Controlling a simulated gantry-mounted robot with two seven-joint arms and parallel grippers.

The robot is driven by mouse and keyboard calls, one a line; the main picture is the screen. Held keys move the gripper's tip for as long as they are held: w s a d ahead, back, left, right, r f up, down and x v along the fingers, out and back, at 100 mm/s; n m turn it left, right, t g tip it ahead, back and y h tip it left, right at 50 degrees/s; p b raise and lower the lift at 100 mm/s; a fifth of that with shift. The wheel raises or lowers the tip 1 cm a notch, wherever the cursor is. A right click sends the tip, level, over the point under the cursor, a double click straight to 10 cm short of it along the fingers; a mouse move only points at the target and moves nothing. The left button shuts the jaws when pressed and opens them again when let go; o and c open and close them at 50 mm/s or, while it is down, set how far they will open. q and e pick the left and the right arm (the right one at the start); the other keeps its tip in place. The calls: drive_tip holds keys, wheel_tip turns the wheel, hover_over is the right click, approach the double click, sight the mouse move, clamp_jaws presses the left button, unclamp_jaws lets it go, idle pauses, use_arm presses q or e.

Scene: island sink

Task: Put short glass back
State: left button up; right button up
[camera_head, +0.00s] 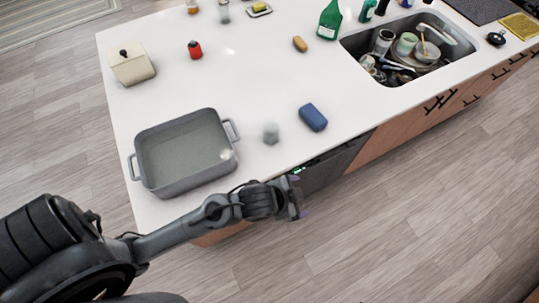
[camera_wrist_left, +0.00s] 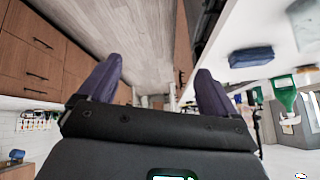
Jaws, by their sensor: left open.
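A small translucent grey glass (camera_head: 270,133) stands on the white countertop, between the grey roasting pan and the blue sponge. At the upper right of the left wrist view, a cut-off clear shape (camera_wrist_left: 305,24) looks like this glass. My left gripper (camera_head: 298,197) is just off the counter's front edge, nearer the camera than the glass and apart from it. In the left wrist view its two purple fingers (camera_wrist_left: 157,78) are spread with nothing between them. My right gripper is not in view.
The grey pan (camera_head: 179,181) with handles sits left of the glass. The blue sponge (camera_head: 313,117) lies to its right. A sink (camera_head: 352,43) full of dishes is at upper right. A lidded cream box (camera_head: 132,65) and red item (camera_head: 195,50) stand farther back; the middle counter is mostly clear.

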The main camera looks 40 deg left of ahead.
use_arm(q)
drive_tip(key=s+a+f+n+g+y, duration=0.2)
drive_tip(key=s+a+n, duration=0.3)
drive_tip(key=s+a, duration=0.5)
drive_tip(key=shift+s+a+f+g, duration=0.4)
drive_tip(key=shift+a+f+g, duration=0.2)
drive_tip(key=shift+g, duration=0.2)
drive_tip(key=shift+r, duration=0.1)
wheel_tip(320, 180, up, 18)
drive_tip(key=p, duration=1.8)
drive_tip(key=shift+f, duration=0.2)
drive_tip(key=shift+d, duration=0.1)
